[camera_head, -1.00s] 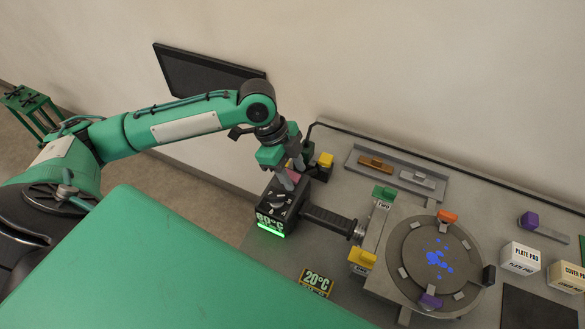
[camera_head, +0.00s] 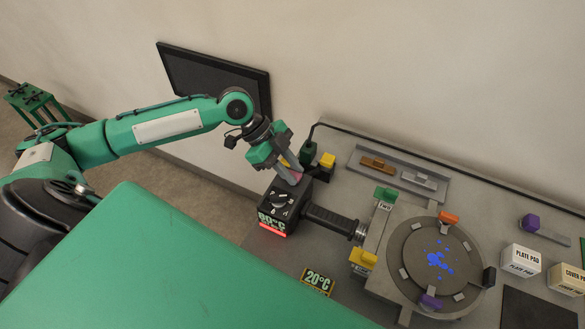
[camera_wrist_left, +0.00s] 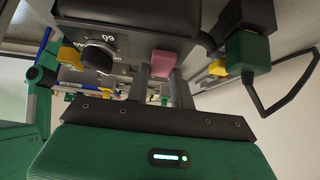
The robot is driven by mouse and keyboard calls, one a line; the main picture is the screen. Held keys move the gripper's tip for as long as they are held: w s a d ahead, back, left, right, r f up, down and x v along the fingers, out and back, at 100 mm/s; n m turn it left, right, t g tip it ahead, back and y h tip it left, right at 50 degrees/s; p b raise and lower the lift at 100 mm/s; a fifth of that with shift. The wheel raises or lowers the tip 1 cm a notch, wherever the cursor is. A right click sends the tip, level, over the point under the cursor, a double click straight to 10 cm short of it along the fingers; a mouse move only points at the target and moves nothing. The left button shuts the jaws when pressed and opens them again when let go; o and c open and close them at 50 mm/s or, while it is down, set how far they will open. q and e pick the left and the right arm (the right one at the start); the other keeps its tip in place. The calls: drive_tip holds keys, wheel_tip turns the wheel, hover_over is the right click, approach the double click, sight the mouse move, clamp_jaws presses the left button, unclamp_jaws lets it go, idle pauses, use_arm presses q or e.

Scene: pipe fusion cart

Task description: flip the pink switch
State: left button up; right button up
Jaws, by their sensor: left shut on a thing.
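The pink switch (camera_head: 297,177) is on the black heater box (camera_head: 279,211), at the end toward the wall. In the left wrist view the pink switch (camera_wrist_left: 163,62) shows as a small block beside a round black dial (camera_wrist_left: 98,54). My left gripper (camera_head: 292,168) reaches down to this end of the box. In the left wrist view its two grey fingers (camera_wrist_left: 161,78) stand on either side of the pink switch, shut on it. The fingers partly hide the switch in the head view. A strip under the box's temperature label glows red. My right gripper is not in view.
A green plug (camera_head: 309,153) and a yellow block (camera_head: 327,160) stand close behind the gripper. A 20°C sign (camera_head: 318,279) stands in front. A dark panel (camera_head: 215,78) is on the wall.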

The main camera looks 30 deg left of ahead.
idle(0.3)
use_arm(q)
drive_tip(key=o, duration=1)
drive_tip(key=b+v, duration=0.3)
drive_tip(key=v, duration=1.1)
drive_tip(key=shift+s, duration=0.1)
drive_tip(key=shift+f, duration=0.15)
